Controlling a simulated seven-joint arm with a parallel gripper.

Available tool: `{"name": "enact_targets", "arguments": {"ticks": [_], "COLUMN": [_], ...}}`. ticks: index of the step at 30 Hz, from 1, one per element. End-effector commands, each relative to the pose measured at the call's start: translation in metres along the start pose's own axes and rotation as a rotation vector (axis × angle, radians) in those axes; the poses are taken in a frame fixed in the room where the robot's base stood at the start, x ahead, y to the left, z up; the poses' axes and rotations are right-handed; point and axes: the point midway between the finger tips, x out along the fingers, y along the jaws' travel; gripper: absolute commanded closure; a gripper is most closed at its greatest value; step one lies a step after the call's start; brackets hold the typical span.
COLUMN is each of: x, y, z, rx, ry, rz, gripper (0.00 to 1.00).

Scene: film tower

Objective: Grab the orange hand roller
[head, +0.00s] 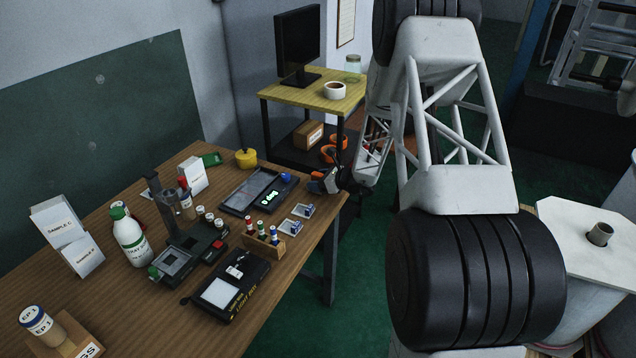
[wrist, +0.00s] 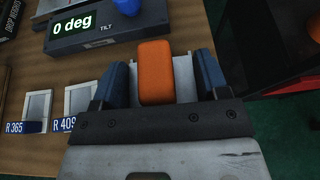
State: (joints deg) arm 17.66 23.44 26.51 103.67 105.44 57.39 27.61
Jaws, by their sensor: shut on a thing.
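My gripper (head: 330,180) is at the right edge of the wooden table, beside the tilt device. In the wrist view my gripper (wrist: 156,68) has its two blue fingers on either side of the orange hand roller (wrist: 156,78), whose rounded orange block shows between them. A grey part shows behind and beside the orange block. In the head view only a small orange patch of the roller (head: 317,176) shows at the fingers; my gripper hides the rest. The jaws are shut on the roller. I cannot tell whether it touches the table.
The tilt device (head: 257,191) reading "0 deg" and a blue knob (head: 286,178) are close to the left. Two small labelled trays (head: 297,219) lie near the table edge. A yellow-topped stand (head: 305,93) holds a monitor, with orange rings and a box on its lower shelf.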

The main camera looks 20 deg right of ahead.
Motion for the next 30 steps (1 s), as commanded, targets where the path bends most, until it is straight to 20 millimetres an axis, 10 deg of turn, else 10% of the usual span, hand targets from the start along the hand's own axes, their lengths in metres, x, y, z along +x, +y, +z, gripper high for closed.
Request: {"name": "enact_targets", "arguments": {"ticks": [10,30], "x": [-0.013,-0.081], "y": [0.001,0.088], "z": [0.031,0.011], "rx": [-0.003,0.0], "ry": [-0.002,-0.001], "rz": [0.001,0.0], "gripper": [0.59,0.59]}}
